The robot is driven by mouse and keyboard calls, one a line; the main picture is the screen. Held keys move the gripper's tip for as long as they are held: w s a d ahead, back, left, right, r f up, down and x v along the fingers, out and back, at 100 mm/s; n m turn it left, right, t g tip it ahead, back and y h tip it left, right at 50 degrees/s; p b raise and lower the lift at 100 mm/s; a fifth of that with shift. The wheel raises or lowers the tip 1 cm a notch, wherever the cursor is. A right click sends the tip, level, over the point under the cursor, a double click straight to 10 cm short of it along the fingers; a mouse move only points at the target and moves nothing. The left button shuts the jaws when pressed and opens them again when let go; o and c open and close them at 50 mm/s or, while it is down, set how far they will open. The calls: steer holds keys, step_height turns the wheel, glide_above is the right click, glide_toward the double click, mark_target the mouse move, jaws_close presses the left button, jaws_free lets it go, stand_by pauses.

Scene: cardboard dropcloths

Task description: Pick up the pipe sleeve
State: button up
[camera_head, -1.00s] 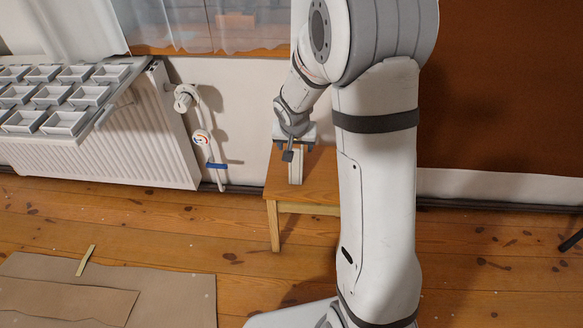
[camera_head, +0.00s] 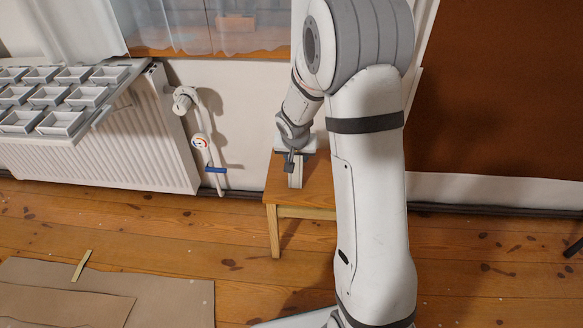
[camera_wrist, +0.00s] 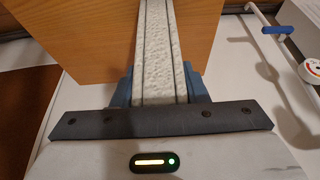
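A pale, rough-surfaced long piece, which I take to be the pipe sleeve (camera_wrist: 160,50), has lengthwise grooves. In the wrist view it runs from between my fingers up to the top edge. In the head view the sleeve (camera_head: 296,177) stands as a narrow white piece on a small wooden stool (camera_head: 318,190). My gripper (camera_wrist: 160,88) has one blue-grey finger on each side of the sleeve, with no clear gap. Whether they press on it I cannot tell. In the head view my gripper (camera_head: 290,162) is at the stool, and its fingertips are partly hidden.
Left of the stool are a pipe with a gauge and a blue-handled valve (camera_head: 216,169), and a white radiator (camera_head: 110,150) with several small trays above it. Cardboard sheets (camera_head: 170,295) lie on the floor at front left. A brown panel (camera_head: 490,95) is at right.

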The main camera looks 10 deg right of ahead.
steer(key=c, duration=0.4)
